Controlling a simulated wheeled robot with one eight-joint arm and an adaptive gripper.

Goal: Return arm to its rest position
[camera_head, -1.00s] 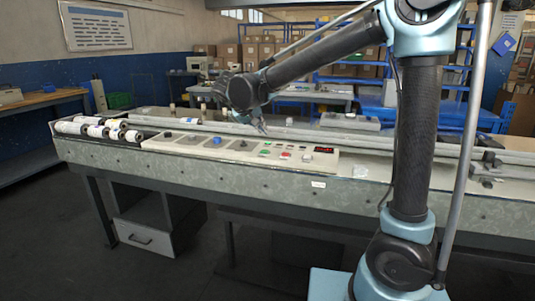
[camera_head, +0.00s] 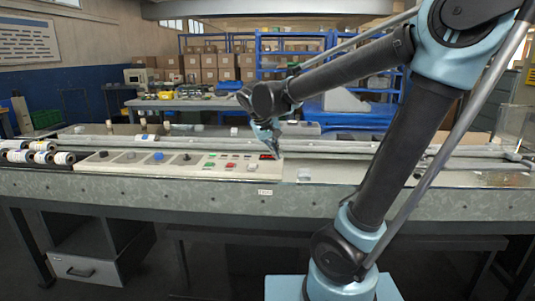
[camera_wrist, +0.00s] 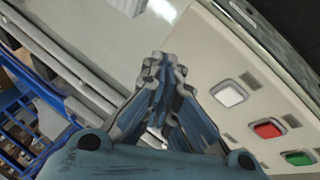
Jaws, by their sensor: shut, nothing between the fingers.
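My gripper (camera_head: 275,150) hangs from my bent arm over the right end of the control panel (camera_head: 130,170), near its red display. Its fingers are shut with nothing between them. In the wrist view my gripper (camera_wrist: 165,65) points at the pale panel, with the white button (camera_wrist: 229,96), the red button (camera_wrist: 268,130) and the green button (camera_wrist: 299,158) to its right. I cannot tell the exact gap between the fingertips and the panel.
The long machine bench (camera_head: 150,190) runs across the view. White rolls (camera_head: 42,157) lie at its left end. Metal rails (camera_head: 340,148) run behind the panel. A blue shelf (camera_head: 285,45) with cardboard boxes stands at the back. A drawer unit (camera_head: 85,268) is below.

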